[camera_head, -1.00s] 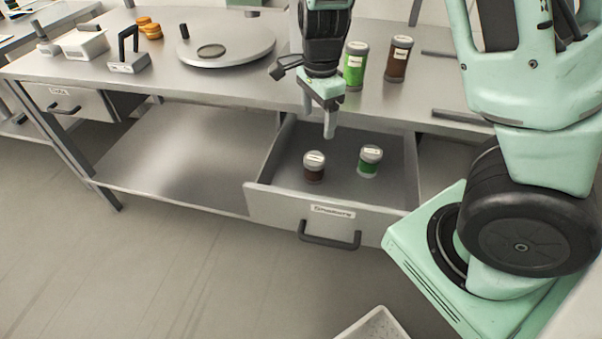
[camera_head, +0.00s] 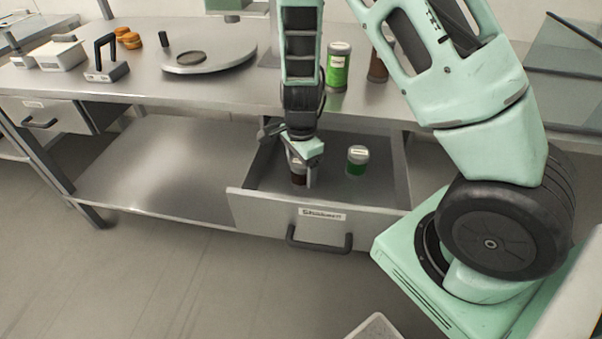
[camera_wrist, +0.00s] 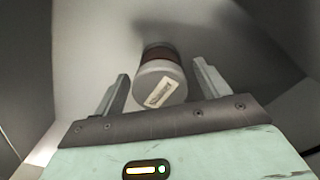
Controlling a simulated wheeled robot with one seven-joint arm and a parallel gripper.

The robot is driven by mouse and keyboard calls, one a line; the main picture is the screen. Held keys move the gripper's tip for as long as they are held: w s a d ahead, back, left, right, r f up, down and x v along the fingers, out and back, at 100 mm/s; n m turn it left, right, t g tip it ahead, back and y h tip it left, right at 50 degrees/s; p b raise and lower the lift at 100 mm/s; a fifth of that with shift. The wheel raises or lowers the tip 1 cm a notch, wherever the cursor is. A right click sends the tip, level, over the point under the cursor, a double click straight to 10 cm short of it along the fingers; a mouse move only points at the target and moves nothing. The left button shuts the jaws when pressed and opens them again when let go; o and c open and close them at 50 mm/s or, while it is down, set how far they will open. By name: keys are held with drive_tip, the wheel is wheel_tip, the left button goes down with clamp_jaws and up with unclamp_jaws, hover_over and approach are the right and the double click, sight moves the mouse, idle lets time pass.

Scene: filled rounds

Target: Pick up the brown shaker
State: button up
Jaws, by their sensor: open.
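The brown shaker (camera_head: 298,177) stands in the open drawer (camera_head: 290,212), with its upper part partly hidden behind my gripper in the head view. In the wrist view the brown shaker (camera_wrist: 158,80) shows its grey lid with a pale label and a brown band beyond it. My gripper (camera_head: 308,172) is down in the drawer at the shaker. In the wrist view my gripper (camera_wrist: 160,88) is open, with one finger on each side of the lid and a gap at both sides. It holds nothing.
A green shaker (camera_head: 357,162) stands to the right in the same drawer. On the table above are a larger green shaker (camera_head: 338,68), a larger brown shaker (camera_head: 378,66) partly behind my arm, and a round grey plate (camera_head: 225,60). The drawer walls are close around my gripper.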

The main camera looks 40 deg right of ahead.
drive_tip(key=shift+f, duration=0.55)
drive_tip(key=c, duration=1.1)
drive_tip(key=shift+r, duration=0.15)
